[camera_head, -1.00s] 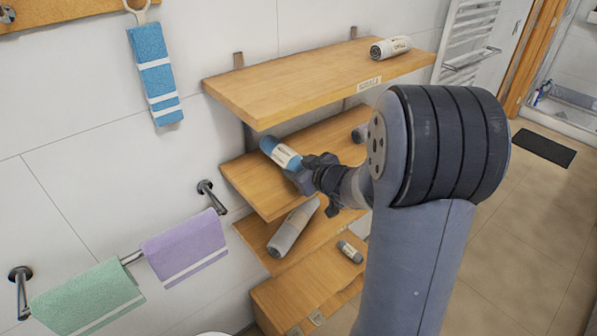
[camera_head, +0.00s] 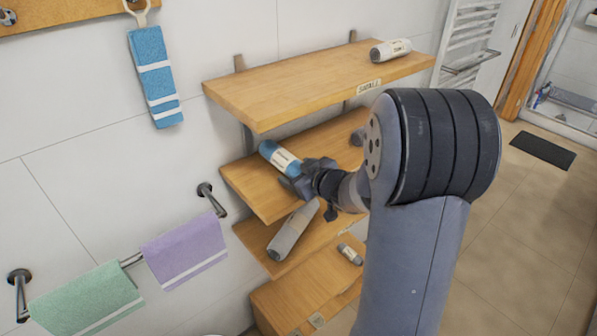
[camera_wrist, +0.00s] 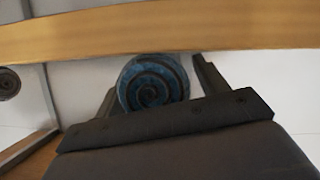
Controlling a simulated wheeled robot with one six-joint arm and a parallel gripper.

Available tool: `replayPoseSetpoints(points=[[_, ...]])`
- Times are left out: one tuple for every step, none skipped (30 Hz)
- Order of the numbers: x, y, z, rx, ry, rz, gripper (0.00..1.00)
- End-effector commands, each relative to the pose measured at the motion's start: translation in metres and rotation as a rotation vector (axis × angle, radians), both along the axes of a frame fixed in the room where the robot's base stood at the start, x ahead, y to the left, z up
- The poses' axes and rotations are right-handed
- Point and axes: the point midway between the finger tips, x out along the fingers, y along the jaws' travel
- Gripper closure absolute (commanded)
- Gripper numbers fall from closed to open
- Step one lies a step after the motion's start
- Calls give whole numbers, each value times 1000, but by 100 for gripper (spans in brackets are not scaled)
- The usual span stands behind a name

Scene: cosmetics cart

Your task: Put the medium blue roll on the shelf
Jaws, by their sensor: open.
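The blue roll (camera_head: 281,158) with a pale label band lies on the second shelf (camera_head: 255,185), towards its left part. Its spiral end (camera_wrist: 153,84) faces the camera in the wrist view. My gripper (camera_head: 303,182) is open at the roll's near end. In the wrist view its two fingers (camera_wrist: 152,100) stand on either side of the roll, with a gap to the right finger. Whether a finger touches the roll is unclear. The fingertips are partly hidden in the head view.
The top shelf (camera_head: 300,85) overhangs the second, with a white roll (camera_head: 390,50) at its right. A grey roll (camera_head: 293,230) lies on the shelf below and a small roll (camera_head: 350,254) on the lowest board. Another grey roll (camera_head: 357,137) is partly behind my arm.

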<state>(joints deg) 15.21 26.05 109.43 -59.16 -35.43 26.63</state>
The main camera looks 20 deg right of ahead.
Motion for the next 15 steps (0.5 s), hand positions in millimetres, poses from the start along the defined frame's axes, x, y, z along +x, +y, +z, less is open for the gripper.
replayPoseSetpoints(points=[[0, 0, 1, 0, 1, 1, 31], [0, 0, 2, 0, 1, 1, 31], [0, 0, 5, 0, 0, 1, 31], [-2, 0, 5, 0, 0, 0, 31], [-5, -2, 6, 0, 0, -1, 31], [-9, -3, 8, 0, 0, -2, 31], [-13, -5, 10, 0, -2, -2, 31], [-17, -6, 12, -1, -2, -2, 31], [-24, -8, 15, 0, -2, -2, 31], [-29, -10, 17, -1, -1, -3, 31], [-35, -12, 20, -1, -3, -4, 31], [-43, -14, 23, -2, -2, -3, 31], [-48, -16, 26, -1, -3, -4, 31], [-54, -18, 28, -1, -2, -3, 31], [-61, -20, 31, -1, -3, -4, 31]])
